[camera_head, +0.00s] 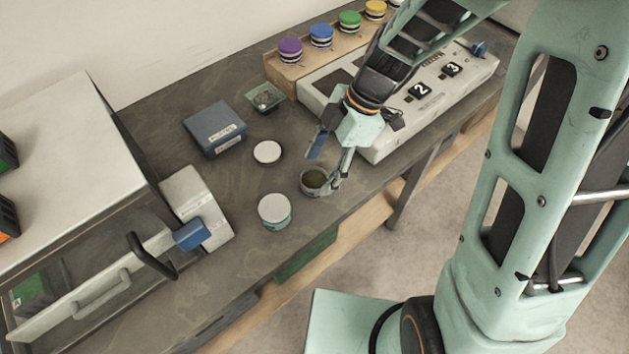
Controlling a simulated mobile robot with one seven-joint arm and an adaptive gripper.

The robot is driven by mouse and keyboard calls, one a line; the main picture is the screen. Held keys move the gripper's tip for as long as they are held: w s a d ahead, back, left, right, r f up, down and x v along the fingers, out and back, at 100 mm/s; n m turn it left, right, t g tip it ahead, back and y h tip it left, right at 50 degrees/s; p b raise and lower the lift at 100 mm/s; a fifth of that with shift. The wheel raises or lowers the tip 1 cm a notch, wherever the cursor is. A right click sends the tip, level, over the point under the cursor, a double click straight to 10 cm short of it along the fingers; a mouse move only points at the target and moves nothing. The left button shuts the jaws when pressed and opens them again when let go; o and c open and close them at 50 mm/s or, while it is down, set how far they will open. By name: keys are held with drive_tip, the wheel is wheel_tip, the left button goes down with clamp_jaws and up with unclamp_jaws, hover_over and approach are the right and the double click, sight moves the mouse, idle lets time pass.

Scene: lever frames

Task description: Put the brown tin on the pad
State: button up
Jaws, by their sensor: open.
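A small round tin (314,180) with a dark brown-olive top stands upright on the grey bench, near its front edge. My gripper (324,167) is open and low over the bench at this tin. One finger is beside the tin's right side and partly covers it; the other is behind it, towards the back. I cannot tell whether either finger touches the tin. A flat white disc (267,152) lies on the bench behind and left of the tin; it may be the pad, but I cannot tell for sure.
A pale-topped round tin (275,209) stands left of the brown one. A blue box (214,129) and a small greenish tray (266,98) are further back. A numbered panel (425,95) stands right, and a lever unit (195,213) left.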

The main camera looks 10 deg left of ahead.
sight(312, 182)
drive_tip(key=x, duration=0.4)
drive_tip(key=shift+w, duration=0.1)
drive_tip(key=shift+c, duration=0.6)
drive_tip(key=c, duration=1.3)
drive_tip(key=shift+o, duration=0.2)
